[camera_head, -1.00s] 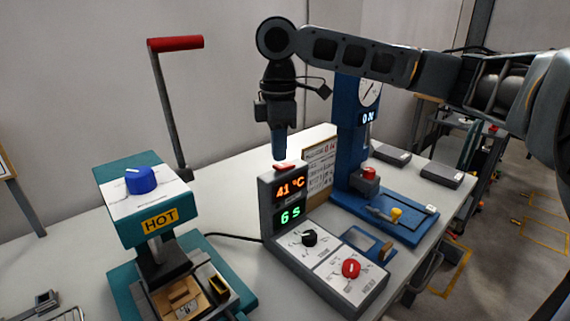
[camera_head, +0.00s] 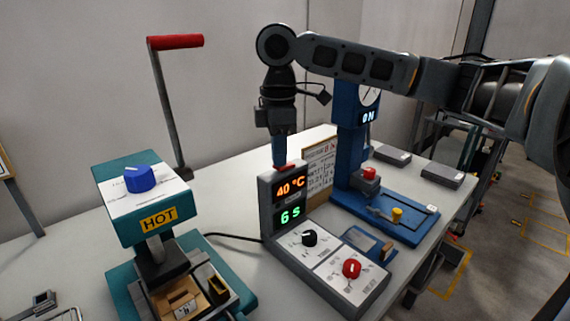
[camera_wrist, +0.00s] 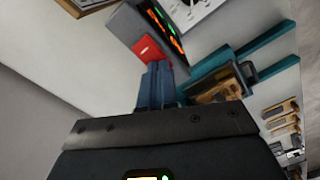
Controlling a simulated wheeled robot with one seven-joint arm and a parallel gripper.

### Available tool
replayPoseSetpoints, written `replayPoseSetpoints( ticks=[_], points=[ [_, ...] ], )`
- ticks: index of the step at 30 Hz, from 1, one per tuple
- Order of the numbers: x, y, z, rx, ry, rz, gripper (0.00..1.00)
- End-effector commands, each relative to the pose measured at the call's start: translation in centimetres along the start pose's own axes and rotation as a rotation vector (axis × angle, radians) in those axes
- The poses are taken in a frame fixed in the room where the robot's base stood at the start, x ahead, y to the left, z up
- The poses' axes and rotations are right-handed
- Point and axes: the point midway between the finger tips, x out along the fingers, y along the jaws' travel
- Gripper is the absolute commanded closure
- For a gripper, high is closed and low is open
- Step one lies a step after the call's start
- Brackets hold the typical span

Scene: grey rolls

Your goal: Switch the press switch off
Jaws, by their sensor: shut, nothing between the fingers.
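In the wrist view the fingertips (camera_wrist: 157,66) overlap the near edge of the switch. The teal press (camera_head: 150,225) with a HOT label stands at the left.
A black knob (camera_head: 309,238) and a red knob (camera_head: 351,268) are on the box's front panel. A blue gauge stand (camera_head: 347,140) is close on the right, with a small sign (camera_head: 319,170) beside the box. The press's red-handled lever (camera_head: 176,42) rises at the left.

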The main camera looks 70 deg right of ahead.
Motion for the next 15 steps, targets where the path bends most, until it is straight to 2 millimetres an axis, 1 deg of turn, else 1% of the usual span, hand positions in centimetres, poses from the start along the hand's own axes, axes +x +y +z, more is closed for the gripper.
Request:
replayPoseSetpoints(
  ticks=[11, 15],
  points=[
    [0.60, 0.00, 0.02, 0.000, 0.000, 0.000, 1.00],
    [0.40, 0.00, 0.02, 0.000, -0.001, -0.001, 1.00]
  ],
)
